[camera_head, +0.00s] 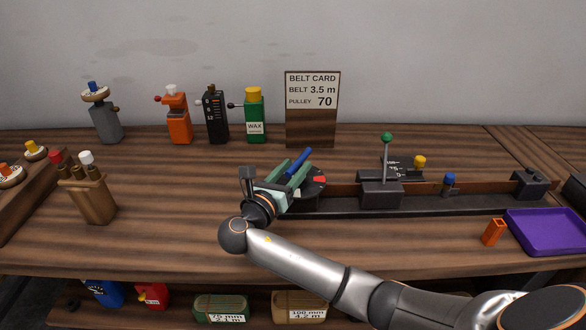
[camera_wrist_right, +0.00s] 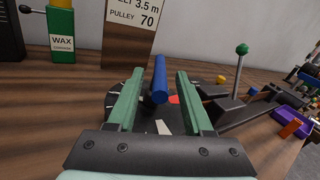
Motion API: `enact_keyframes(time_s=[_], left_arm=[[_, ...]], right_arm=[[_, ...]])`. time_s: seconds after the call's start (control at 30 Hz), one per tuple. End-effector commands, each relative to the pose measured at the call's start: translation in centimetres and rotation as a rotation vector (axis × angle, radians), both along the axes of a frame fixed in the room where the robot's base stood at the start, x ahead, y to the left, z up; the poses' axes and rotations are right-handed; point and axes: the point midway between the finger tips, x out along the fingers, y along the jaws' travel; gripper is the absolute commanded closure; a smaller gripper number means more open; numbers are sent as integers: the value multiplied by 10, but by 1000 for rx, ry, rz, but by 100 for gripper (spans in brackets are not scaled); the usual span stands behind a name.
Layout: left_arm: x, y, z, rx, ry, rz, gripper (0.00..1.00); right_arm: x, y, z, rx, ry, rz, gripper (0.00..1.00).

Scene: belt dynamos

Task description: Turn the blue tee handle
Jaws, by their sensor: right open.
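The blue tee handle (camera_head: 299,158) is a blue bar over a dark round dial with a red patch (camera_head: 319,180). In the right wrist view the bar (camera_wrist_right: 160,82) lies between the two green fingers, with a gap on each side. My right gripper (camera_head: 291,170) is open around the handle; its fingertips also show in the wrist view (camera_wrist_right: 159,74). The handle's stem and much of the dial (camera_wrist_right: 115,101) are hidden behind the gripper and bar. I cannot tell how deep the bar sits between the fingers. My left gripper is not in view.
A belt card (camera_head: 312,110) stands behind the dial. A green-knobbed lever (camera_head: 387,155) rises from the dark rail to the right. Bottles and tools line the back, including the green wax bottle (camera_head: 254,115). A purple tray (camera_head: 545,232) and orange block (camera_head: 493,232) are at right.

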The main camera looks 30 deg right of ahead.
Motion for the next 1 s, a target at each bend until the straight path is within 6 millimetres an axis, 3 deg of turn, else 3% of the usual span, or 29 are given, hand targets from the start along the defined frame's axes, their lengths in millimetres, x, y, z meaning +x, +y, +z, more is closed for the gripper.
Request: enact_keyframes(time_s=[0.13, 0.6, 1.0], left_arm=[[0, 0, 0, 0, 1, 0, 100], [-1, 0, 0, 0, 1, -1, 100], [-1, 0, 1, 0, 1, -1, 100]], right_arm=[[0, 0, 0, 0, 0, 0, 49], [0, 0, 0, 0, 0, -1, 100], [-1, 0, 0, 0, 1, 2, 100]])
